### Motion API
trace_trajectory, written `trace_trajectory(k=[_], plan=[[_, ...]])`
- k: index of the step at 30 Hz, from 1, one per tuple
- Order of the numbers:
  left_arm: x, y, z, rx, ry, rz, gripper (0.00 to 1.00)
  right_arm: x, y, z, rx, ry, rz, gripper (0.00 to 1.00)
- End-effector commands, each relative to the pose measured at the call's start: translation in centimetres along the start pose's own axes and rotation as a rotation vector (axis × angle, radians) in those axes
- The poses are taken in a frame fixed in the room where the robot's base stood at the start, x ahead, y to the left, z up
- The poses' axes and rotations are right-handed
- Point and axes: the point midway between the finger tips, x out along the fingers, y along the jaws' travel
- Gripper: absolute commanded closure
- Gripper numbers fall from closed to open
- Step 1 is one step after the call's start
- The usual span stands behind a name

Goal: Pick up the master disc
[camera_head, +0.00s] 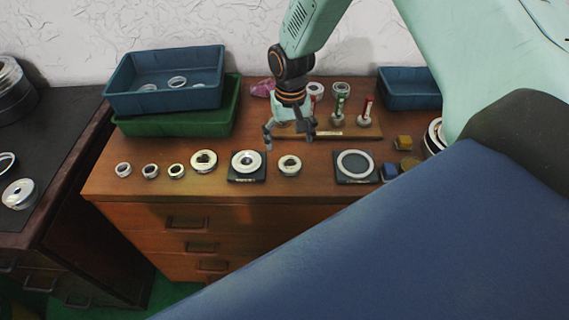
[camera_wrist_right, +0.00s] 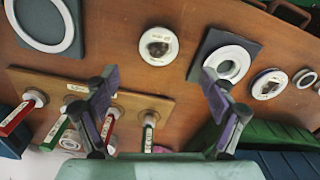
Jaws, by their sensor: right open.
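A pale metal disc with a central hole (camera_head: 246,161), which looks like the master disc, lies on a dark square pad (camera_head: 234,179) near the front of the wooden cabinet top. In the right wrist view the disc (camera_wrist_right: 240,56) lies on its pad (camera_wrist_right: 207,46), partly behind a finger. My right gripper (camera_head: 289,137) is open and empty above the cabinet top, behind and to the right of the disc. Its two fingers (camera_wrist_right: 160,80) are spread wide in the wrist view. My left gripper is out of view.
Bearing rings (camera_head: 204,161) (camera_head: 289,165) stand on both sides of the disc. A thin ring (camera_head: 343,162) lies on another dark pad. A wooden stand (camera_head: 350,131) with upright red and green gauges is behind. A blue bin (camera_head: 165,101) sits on a green bin (camera_head: 180,127) at left.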

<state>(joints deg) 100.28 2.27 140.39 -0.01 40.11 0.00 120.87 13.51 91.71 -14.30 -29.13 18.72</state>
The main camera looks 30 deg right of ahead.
Motion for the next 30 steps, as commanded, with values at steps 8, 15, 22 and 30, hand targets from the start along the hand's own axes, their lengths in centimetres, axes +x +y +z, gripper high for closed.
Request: trace_trajectory(k=[8,15,22,30], plan=[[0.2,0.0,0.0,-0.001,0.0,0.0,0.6,2.9,0.4,0.2,0.008,-0.003,0.0,0.16],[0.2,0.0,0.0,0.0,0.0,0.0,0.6,6.3,0.5,0.1,0.007,-0.003,0.001,0.16],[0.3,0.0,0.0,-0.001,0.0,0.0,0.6,7.8,0.4,0.0,0.005,-0.001,0.0,0.16],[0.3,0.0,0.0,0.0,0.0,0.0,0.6,7.7,0.4,0.0,0.004,-0.001,0.0,0.24]])
